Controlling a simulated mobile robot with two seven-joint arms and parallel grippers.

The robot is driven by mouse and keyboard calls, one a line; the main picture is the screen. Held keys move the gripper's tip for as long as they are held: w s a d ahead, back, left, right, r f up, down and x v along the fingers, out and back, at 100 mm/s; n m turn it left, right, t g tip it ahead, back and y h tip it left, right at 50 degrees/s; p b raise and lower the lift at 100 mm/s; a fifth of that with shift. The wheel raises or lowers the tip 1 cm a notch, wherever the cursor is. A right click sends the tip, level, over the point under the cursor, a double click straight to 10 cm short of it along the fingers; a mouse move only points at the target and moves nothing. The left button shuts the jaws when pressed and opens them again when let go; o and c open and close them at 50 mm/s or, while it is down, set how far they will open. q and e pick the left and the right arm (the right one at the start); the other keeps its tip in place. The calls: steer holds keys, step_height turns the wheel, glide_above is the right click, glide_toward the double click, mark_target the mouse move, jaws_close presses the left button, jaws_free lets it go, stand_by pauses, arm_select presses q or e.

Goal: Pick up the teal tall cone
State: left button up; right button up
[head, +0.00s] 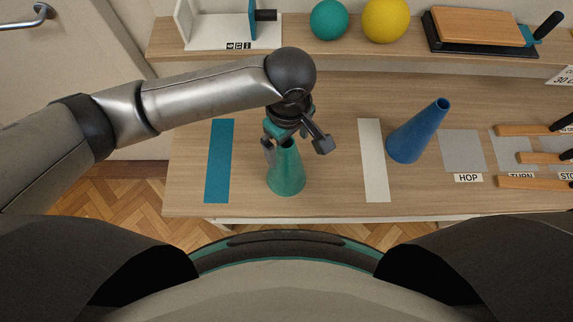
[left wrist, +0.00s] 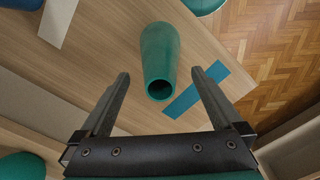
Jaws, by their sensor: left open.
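The teal tall cone (head: 287,175) stands upright on the wooden table, between a blue strip and a white strip. My left gripper (head: 295,150) is above and around its top in the head view, with its fingers apart. In the left wrist view the cone (left wrist: 160,58) shows its dark open top between and beyond the two fingers of the open left gripper (left wrist: 160,80). I see no contact between fingers and cone. My right gripper does not show in either view.
A blue cone (head: 416,135) stands to the right, past the white strip (head: 374,160). The blue strip (head: 219,160) lies left. Wooden-handled tools (head: 530,158) lie at far right. A shelf (head: 330,55) behind holds a teal ball (head: 328,20) and a yellow ball (head: 386,18).

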mark_target(286, 163)
arm_select(q)
steer(key=f, duration=0.4)
steer(key=shift+w+a+f+b, duration=0.15)
steer(key=shift+w+a+b, duration=0.05)
steer(key=shift+b, duration=0.15)
steer(key=shift+c, duration=0.2)
jaws_close()
stand_by(0.3)
